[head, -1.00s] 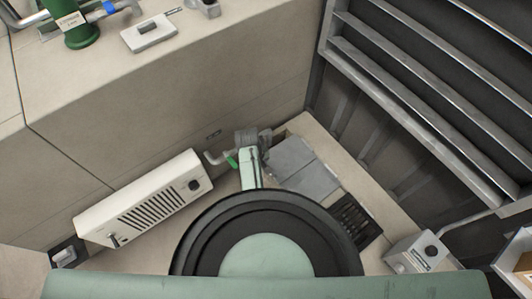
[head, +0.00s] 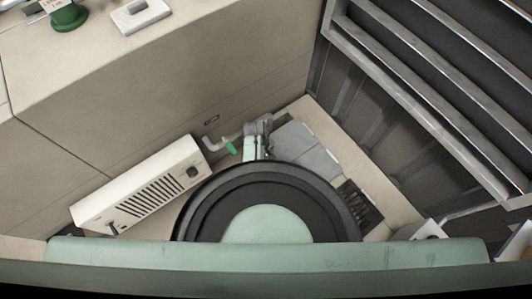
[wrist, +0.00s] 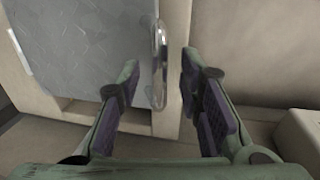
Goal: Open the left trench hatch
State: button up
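I cannot tell in that view which plate is the left one. In the wrist view a grey hatch plate (wrist: 85,45) fills the upper left. A shiny metal handle (wrist: 160,65) stands at its right side, seen nearly edge-on. My gripper (wrist: 162,75) is open there, with one finger on each side of the handle. I cannot tell whether either finger touches it. My arm hides part of the floor in the head view.
A white slotted heater box (head: 140,185) lies left of my arm. A bent pipe with a green lever (head: 230,148) is close left of my gripper. Grey shelving (head: 430,90) stands at the right.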

jog(key=shift+f, duration=0.15)
jog(key=shift+c, duration=0.2)
grip_shut()
dwell(0.7)
